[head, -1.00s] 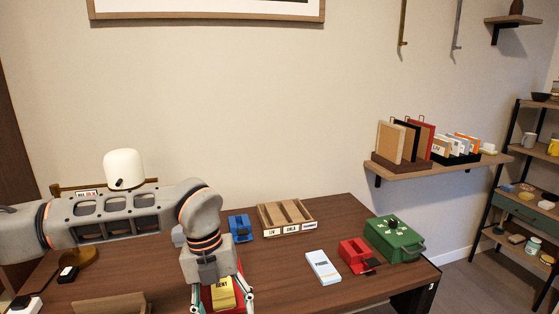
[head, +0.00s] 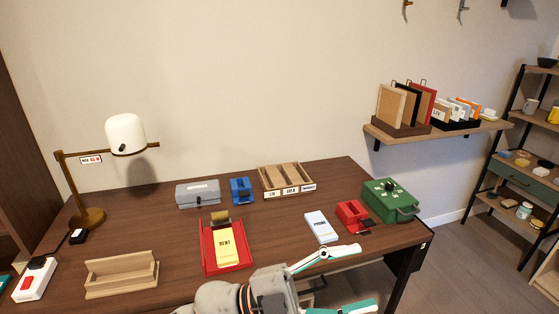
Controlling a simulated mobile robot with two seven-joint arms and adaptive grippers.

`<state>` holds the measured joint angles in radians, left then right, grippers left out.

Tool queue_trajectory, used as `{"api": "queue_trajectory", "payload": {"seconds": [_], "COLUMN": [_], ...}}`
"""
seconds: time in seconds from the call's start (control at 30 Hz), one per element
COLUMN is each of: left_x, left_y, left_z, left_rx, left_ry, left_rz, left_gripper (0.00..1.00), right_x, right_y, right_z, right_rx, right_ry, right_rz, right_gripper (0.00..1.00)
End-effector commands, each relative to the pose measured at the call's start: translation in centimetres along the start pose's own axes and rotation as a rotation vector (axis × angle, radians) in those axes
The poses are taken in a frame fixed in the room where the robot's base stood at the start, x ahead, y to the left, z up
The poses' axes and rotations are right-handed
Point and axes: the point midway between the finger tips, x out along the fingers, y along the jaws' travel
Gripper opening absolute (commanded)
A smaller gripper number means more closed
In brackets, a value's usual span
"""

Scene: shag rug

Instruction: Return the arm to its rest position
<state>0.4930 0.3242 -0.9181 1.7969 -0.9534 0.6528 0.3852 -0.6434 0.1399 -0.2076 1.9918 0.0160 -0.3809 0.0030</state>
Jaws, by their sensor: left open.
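My left gripper (head: 350,279) is low in the head view, in front of the desk's near edge. Its fingers are spread wide and nothing is between them. The wrist of my left arm shows at the bottom centre; the rest of the arm is out of view. The right gripper is not in view. A red tray (head: 209,257) on the desk (head: 180,237) holds a yellow "RENT" pad (head: 227,246), to the left of the gripper and apart from it.
A white "PHONE" pad (head: 321,227), red holder (head: 354,215) and green box (head: 390,200) sit at the desk's right. A lamp (head: 125,134), wooden holder (head: 121,274), grey box (head: 198,193), blue item (head: 241,190) and wooden organiser (head: 286,179) stand on the desk.

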Motion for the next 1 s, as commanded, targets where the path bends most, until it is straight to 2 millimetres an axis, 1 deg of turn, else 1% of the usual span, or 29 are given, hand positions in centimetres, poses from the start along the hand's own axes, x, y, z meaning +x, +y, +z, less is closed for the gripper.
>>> {"api": "queue_trajectory", "payload": {"seconds": [0.03,0.1,0.17,0.2,0.27,0.3,0.37,0.4,0.47,0.5,0.53,0.57,0.6,0.63,0.67,0.7,0.77,0.8,0.9,1.0], "left_x": [-0.8,-2.4,-4.2,-5.7,-8.0,-9.8,-12.7,-14.8,-18.0,-20.3,-22.0,-23.7,-25.8,-27.4,-29.0,-31.0,-33.8,-35.5,-38.8,-41.0], "left_y": [-0.6,-1.6,-2.1,-2.2,-2.1,-1.7,-0.7,0.2,1.9,3.3,4.5,5.7,7.4,8.8,10.2,12.0,14.8,16.5,20.3,22.9], "left_z": [0.8,2.2,3.7,4.8,6.4,7.5,9.1,10.0,11.2,11.9,12.3,12.6,12.9,12.9,13.0,12.8,12.4,11.9,10.6,9.5], "left_rx": [-0.040,-0.087,-0.130,-0.161,-0.208,-0.241,-0.291,-0.327,-0.382,-0.420,-0.450,-0.477,-0.515,-0.542,-0.570,-0.607,-0.659,-0.692,-0.760,-0.809], "left_ry": [-0.045,-0.118,-0.191,-0.244,-0.326,-0.386,-0.480,-0.544,-0.644,-0.715,-0.767,-0.817,-0.882,-0.932,-0.980,-1.042,-1.128,-1.180,-1.289,-1.361], "left_rz": [-0.086,-0.201,-0.292,-0.349,-0.429,-0.478,-0.544,-0.585,-0.638,-0.669,-0.690,-0.707,-0.727,-0.740,-0.750,-0.761,-0.773,-0.776,-0.777,-0.773], "left_gripper": [0.59,0.59,0.59,0.59,0.59,0.59,0.59,0.59,0.59,0.59,0.59,0.59,0.59,0.59,0.59,0.59,0.59,0.59,0.59,0.59], "right_x": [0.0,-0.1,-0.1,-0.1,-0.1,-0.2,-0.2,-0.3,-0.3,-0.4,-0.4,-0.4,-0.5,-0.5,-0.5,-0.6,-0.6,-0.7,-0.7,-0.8], "right_y": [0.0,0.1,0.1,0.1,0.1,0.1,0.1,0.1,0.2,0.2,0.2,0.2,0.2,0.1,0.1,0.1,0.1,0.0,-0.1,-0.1], "right_z": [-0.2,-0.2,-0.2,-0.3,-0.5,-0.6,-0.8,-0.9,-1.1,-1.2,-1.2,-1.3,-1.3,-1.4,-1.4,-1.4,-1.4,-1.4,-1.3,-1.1], "right_rx": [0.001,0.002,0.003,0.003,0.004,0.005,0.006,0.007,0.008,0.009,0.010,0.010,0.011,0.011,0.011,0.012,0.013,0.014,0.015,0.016], "right_ry": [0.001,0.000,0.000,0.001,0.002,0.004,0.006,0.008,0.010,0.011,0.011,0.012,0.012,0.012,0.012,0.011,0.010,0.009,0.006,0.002], "right_rz": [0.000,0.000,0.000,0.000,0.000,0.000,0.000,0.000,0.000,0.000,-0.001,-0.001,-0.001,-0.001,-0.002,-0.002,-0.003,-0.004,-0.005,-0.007], "right_gripper": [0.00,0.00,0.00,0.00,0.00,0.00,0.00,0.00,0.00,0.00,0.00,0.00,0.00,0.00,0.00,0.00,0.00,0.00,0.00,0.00]}}
